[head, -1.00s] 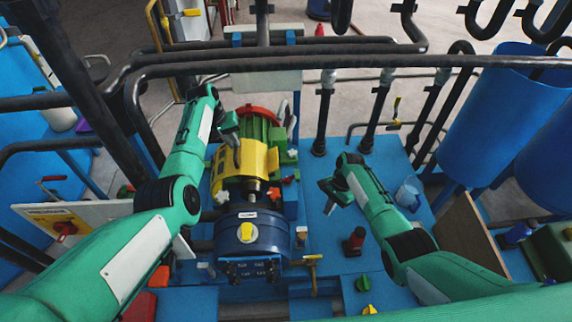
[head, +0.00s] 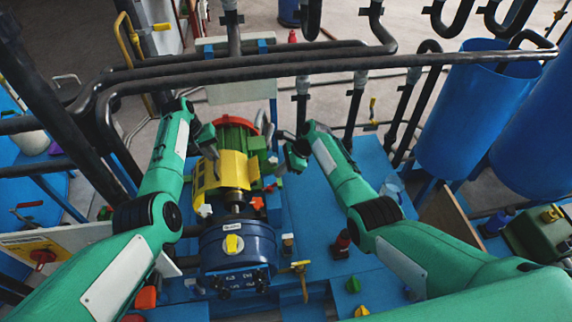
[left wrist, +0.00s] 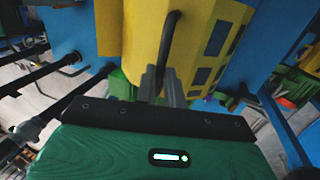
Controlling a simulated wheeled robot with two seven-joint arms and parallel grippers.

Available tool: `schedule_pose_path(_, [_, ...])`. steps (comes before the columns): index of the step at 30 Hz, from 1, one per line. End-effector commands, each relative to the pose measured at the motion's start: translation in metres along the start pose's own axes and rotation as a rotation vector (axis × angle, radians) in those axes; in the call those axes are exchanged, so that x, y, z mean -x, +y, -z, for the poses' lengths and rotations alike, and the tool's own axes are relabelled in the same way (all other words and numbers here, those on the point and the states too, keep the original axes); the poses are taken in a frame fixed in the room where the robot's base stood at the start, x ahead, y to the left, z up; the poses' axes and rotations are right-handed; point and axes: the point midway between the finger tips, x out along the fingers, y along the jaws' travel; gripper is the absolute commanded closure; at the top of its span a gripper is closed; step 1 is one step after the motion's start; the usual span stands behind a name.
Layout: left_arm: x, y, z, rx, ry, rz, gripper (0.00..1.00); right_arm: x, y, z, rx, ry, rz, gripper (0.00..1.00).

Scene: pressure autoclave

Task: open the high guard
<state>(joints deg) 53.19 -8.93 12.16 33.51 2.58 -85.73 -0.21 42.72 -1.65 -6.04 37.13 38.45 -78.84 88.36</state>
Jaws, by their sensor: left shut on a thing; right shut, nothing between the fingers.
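The yellow guard (head: 228,174) sits over the shaft between the blue round housing (head: 234,248) and the green motor (head: 232,134). In the left wrist view the guard (left wrist: 143,35) fills the upper middle, with a dark bar handle (left wrist: 168,45) on its face. My left gripper (head: 207,143) is at the guard's left side, shut on the handle; its fingers (left wrist: 163,86) meet the handle's lower end in the wrist view. My right gripper (head: 297,152) is shut and empty, to the right of the motor and apart from the guard.
Dark pipes (head: 240,76) cross behind the machine. Blue tanks (head: 468,108) stand at the back right. A red-and-black item (head: 341,243) and a brass-coloured valve handle (head: 300,267) stand near the front. The blue deck right of the machine has some free room.

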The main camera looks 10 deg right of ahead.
Motion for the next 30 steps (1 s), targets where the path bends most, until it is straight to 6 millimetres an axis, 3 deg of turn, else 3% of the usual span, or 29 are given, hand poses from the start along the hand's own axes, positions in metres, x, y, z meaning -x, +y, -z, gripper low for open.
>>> schedule_pose_path(4, [-0.007, -0.006, -0.005, 0.005, -0.015, 0.007, 1.0, -0.021, 0.0, 0.0, 0.001, 0.001, -0.002, 1.0])
schedule_pose_path(14, [-0.007, -0.006, -0.005, 0.005, -0.015, 0.007, 1.0, -0.044, -0.001, 0.0, 0.002, 0.001, 0.0, 1.0])
schedule_pose_path(30, [-0.007, -0.006, -0.005, 0.005, -0.014, 0.007, 1.0, -0.033, 0.0, -0.035, 0.002, 0.002, 0.0, 1.0])
